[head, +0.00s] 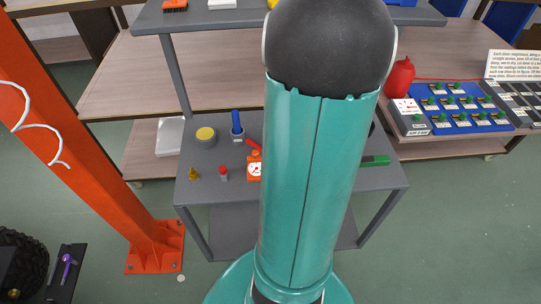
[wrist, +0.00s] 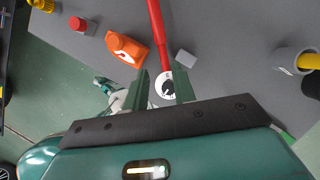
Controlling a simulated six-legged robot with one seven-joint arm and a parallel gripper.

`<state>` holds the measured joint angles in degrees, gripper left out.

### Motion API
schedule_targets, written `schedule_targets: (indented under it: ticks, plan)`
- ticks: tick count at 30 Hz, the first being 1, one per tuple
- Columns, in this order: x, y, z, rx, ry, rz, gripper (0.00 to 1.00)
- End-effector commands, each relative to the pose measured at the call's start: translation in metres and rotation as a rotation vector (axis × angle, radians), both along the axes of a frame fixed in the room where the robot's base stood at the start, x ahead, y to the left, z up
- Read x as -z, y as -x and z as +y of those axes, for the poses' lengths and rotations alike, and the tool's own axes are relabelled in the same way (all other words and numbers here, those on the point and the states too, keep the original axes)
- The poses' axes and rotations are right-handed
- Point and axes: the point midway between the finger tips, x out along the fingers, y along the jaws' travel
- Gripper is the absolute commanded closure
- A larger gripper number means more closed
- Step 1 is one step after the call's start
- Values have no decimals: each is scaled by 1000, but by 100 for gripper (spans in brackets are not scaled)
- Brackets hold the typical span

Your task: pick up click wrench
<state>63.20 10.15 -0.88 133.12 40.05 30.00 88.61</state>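A long red tool, which looks like the click wrench (wrist: 157,32), lies on the grey cart top (wrist: 225,25). Its near end meets a round black-and-white head or dial (wrist: 166,86). Part of the red tool shows in the head view (head: 253,145), left of my arm, which hides the rest. My gripper (wrist: 161,88) is open in the wrist view. Its two green fingers stand apart on either side of the round end. I cannot tell whether they touch it. The head view does not show my gripper, as my teal arm covers it.
An orange gauge (wrist: 127,48) stands close left of the fingers, and a small grey block (wrist: 185,57) lies to the right. A grey holder (wrist: 287,62) with a yellow piece is farther right. An orange post (head: 95,140) rises left of the cart.

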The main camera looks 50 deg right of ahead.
Motion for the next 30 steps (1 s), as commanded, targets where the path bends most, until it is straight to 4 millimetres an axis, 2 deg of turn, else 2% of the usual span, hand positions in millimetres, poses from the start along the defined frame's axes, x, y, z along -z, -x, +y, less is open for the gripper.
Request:
schedule_targets:
  ticks: [3, 9, 17, 25, 30]
  plan:
    - [22, -8, -2, 0, -6, 1, 74]
    - [48, -21, -5, -2, -2, 1, 74]
    - [63, -29, -6, -4, -1, 1, 74]
    - [95, -45, -9, -2, -2, 1, 74]
    - [101, -48, -10, -4, 1, 0, 74]
